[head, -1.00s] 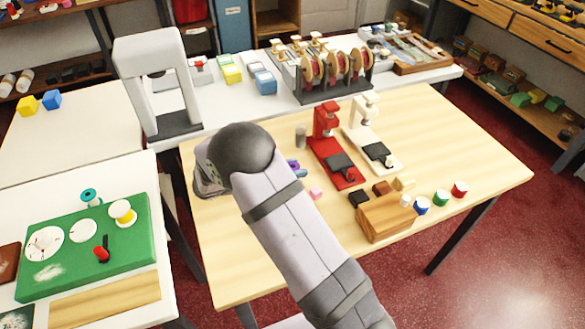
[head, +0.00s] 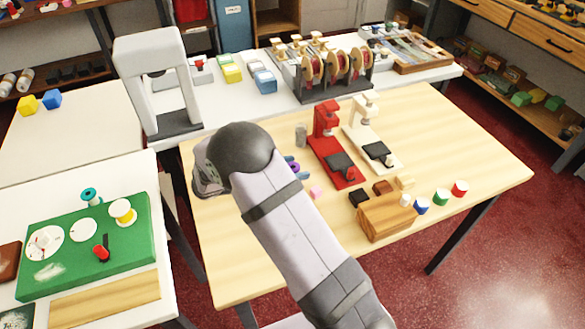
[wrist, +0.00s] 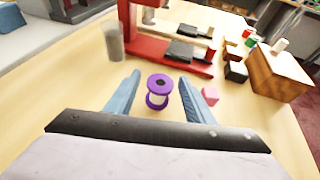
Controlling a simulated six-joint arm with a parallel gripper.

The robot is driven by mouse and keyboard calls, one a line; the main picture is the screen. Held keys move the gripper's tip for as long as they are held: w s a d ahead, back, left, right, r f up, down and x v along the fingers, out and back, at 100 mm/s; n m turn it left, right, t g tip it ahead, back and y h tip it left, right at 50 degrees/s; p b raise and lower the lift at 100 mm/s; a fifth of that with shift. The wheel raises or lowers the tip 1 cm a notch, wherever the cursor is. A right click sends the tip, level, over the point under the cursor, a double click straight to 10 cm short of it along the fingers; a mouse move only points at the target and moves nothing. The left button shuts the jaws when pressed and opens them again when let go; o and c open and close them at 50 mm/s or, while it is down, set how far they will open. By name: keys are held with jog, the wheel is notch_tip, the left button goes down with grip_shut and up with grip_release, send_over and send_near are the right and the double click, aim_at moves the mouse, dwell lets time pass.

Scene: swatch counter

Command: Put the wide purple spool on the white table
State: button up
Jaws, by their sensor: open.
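The wide purple spool (wrist: 158,92) stands upright on the wooden table, with purple flanges and a pale middle. In the wrist view my open gripper (wrist: 160,77) has one blue finger on each side of it, with gaps showing. In the head view the spool (head: 294,168) is a small purple patch, mostly hidden behind my arm. White tabletops show at the front left (head: 135,172), the back left (head: 70,128) and along the back (head: 238,106).
A pink cube (wrist: 210,96) lies just right of the right finger. A grey cylinder (wrist: 114,42) and a red stand (wrist: 170,52) are beyond the spool. A wooden block (head: 392,217) and small cups are to the right. A green board (head: 125,252) fills much of the front-left table.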

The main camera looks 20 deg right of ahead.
jog(key=b+v, duration=0.1)
jog(key=v, duration=1)
jog(key=shift+o, duration=0.5)
jog(key=shift+s+a+r, duration=0.1)
jog(key=shift+a, duration=0.25)
